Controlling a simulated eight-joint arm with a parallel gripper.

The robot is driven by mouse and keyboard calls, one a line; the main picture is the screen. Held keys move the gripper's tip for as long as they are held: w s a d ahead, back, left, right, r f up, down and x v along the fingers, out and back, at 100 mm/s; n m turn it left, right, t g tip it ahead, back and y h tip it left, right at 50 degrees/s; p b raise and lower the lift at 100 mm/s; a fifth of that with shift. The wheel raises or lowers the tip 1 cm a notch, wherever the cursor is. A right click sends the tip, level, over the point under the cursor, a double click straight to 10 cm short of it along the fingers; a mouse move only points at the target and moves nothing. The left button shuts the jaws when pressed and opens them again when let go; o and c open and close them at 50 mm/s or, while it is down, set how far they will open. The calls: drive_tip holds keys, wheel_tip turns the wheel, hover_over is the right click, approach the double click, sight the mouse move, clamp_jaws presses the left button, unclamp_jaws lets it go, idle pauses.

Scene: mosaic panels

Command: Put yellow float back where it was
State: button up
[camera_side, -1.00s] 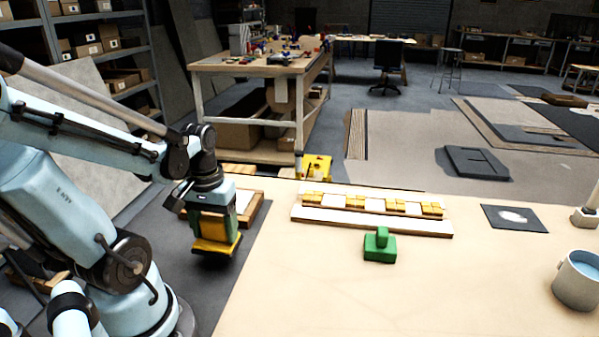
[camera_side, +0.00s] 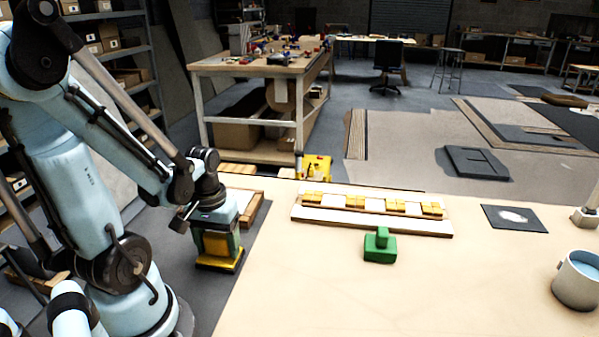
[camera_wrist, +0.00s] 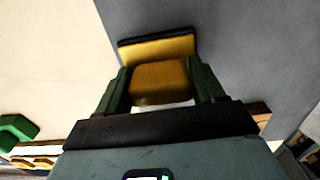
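The yellow float (camera_side: 222,262) is a yellow block handle on a yellow plate with a dark underside. My gripper (camera_side: 218,245) is shut on it, with the green fingers on either side of its handle. In the wrist view the yellow float (camera_wrist: 157,48) sits between the fingers of my gripper (camera_wrist: 158,88), its plate beyond the fingertips. In the side view the float is just left of the table's left edge, over the grey floor area. Whether its underside touches anything is unclear.
A green float (camera_side: 380,250) stands on the pale table (camera_side: 330,290); it also shows in the wrist view (camera_wrist: 18,130). Behind it is a white panel (camera_side: 370,222) with yellow tiles. A dark square (camera_side: 514,218) and a water bucket (camera_side: 578,283) are at right.

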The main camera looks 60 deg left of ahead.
sight(217, 234)
drive_tip(key=o, duration=0.4)
drive_tip(key=shift+o, duration=0.2)
drive_tip(key=shift+r, duration=0.2)
drive_tip(key=shift+w+r, duration=0.1)
drive_tip(key=shift+r, duration=5.8)
drive_tip(key=w+d+m+t, duration=0.7)
drive_tip(key=w+d+m, duration=0.2)
drive_tip(key=w+d, duration=0.2)
drive_tip(key=shift+d+f, duration=0.2)
drive_tip(key=shift+d, duration=0.7)
drive_tip(key=shift+w, duration=0.1)
